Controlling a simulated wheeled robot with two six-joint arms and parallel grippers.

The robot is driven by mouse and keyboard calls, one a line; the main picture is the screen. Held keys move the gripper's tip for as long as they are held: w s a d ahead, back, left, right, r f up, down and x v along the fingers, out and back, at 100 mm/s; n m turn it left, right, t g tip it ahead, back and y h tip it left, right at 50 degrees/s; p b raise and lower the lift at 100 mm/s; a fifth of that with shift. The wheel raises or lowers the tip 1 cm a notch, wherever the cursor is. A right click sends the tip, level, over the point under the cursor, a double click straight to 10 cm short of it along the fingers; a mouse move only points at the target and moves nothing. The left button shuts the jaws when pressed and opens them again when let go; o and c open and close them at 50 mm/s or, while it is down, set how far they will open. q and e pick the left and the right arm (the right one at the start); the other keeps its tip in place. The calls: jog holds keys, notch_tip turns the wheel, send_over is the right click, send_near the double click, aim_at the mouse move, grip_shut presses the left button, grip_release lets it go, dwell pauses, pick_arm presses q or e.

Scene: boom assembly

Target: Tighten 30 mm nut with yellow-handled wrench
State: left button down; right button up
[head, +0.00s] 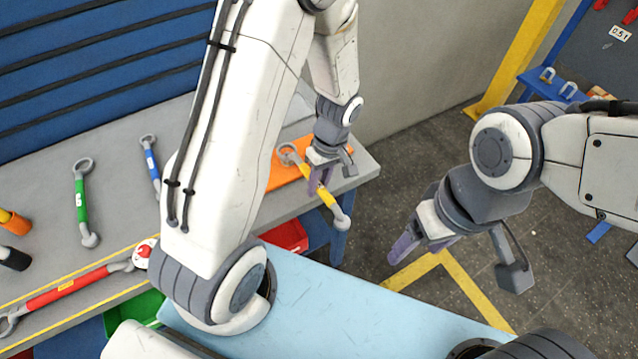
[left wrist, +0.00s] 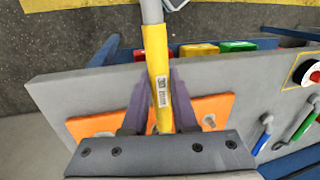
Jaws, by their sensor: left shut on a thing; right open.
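The yellow-handled wrench (head: 326,197) is held by my left gripper (head: 319,181), whose purple fingers close on its handle. Its ring end points up-left and its other end down-right, past the bench edge in the head view. The yellow handle also shows between the fingers in the left wrist view (left wrist: 155,50), with a label on it. An orange board (head: 284,173) lies on the bench beneath the held wrench. Small grey pieces show on the board in the left wrist view; I cannot tell which is the 30 mm nut. My right gripper (head: 423,244) is open and empty over the floor.
A green-handled wrench (head: 81,200), a blue-handled wrench (head: 151,164) and a red-handled wrench (head: 70,287) lie on the grey bench (head: 115,225). A red bin (head: 288,236) sits below the bench edge. A yellow post (head: 515,60) stands at the back right.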

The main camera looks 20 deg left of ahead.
pick_arm(q)
jog(key=shift+w+b+x, duration=0.1)
jog(key=shift+b+x, duration=0.5)
jog(key=shift+x, duration=0.1)
jog(key=shift+w+b+x, duration=0.15)
jog(key=shift+b+x, duration=0.4)
jog(key=shift+x, duration=0.1)
jog(key=shift+d+f, duration=0.2)
jog(key=shift+f, duration=0.05)
jog(key=shift+s, duration=0.1)
jog(key=shift+s+a+m, duration=0.3)
jog(key=shift+m, duration=0.1)
dwell(0.3)
jog(key=shift+s+a+m+b, duration=0.3)
jog(key=shift+s, duration=0.05)
jog(key=shift+s+a, duration=0.1)
dwell(0.3)
jog(key=shift+s+a+m, duration=0.25)
jog(key=shift+m, duration=0.15)
